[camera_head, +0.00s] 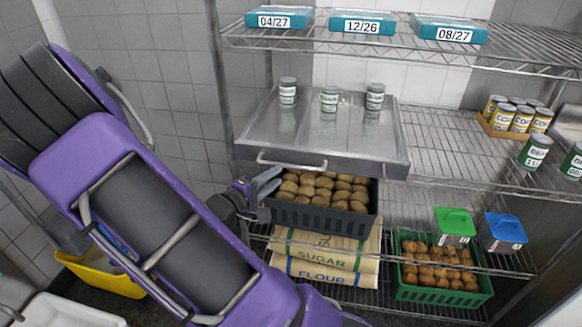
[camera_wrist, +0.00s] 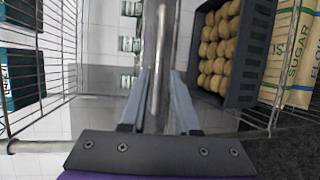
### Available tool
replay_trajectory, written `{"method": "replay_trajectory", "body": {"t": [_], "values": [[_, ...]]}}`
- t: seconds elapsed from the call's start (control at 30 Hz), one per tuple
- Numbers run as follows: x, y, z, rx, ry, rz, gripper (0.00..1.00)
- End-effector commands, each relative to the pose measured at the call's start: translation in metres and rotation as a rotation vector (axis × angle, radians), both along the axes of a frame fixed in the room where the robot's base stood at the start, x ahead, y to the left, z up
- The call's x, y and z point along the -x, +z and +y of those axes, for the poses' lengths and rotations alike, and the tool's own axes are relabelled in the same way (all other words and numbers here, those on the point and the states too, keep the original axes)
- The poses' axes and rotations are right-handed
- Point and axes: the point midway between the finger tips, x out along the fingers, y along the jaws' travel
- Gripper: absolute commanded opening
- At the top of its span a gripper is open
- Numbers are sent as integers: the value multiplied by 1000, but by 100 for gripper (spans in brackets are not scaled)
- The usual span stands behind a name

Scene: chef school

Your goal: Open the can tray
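The can tray (camera_head: 262,130) is a grey metal tray on the middle wire shelf, with a long bar handle (camera_head: 292,163) along its front. Three labelled cans (camera_head: 329,100) stand on it. My gripper (camera_head: 268,180) is close below the left end of the handle. In the wrist view my gripper (camera_wrist: 159,80) is open, with one finger on each side of the handle bar (camera_wrist: 154,82). Gaps show between the bar and both fingers. How far the fingertips reach past the bar is hard to tell.
A dark crate of potatoes (camera_head: 318,218) sits just below the tray, close to my gripper. Sugar and flour sacks (camera_head: 325,262) and a green crate (camera_head: 445,292) are lower. More cans (camera_head: 535,152) stand at the right. A shelf post (camera_head: 222,90) rises at the left.

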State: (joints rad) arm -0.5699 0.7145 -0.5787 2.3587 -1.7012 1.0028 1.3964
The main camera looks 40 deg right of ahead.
Motion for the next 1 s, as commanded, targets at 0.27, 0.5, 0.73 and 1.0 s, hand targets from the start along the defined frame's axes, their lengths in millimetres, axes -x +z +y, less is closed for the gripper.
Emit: {"method": "replay_trajectory", "body": {"t": [0.27, 0.5, 0.73, 1.0], "values": [[-16, -10, -53, 3, -4, 1, 30], [-23, -14, -74, 1, -1, -1, 30], [-24, -14, -76, 0, 0, -1, 30], [-24, -14, -76, 0, 0, -1, 0]]}}
